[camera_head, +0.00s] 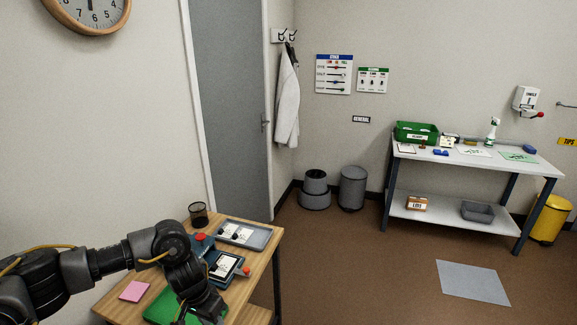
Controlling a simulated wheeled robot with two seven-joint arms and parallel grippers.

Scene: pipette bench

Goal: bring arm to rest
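My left arm comes in from the left and bends down over the wooden desk (262,243). My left gripper (203,309) is low above the green mat (158,308) at the desk's front. Its fingertips are hidden or too small to make out, so I cannot tell whether it is open or shut. My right arm and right gripper are not in view.
The desk bears a grey tray (262,242), a blue device with a red knob (228,266), a pink pad (135,291) and a black mesh cup (198,213). Bins (352,188) and a white bench (440,153) stand farther off. Brown floor between is mostly open.

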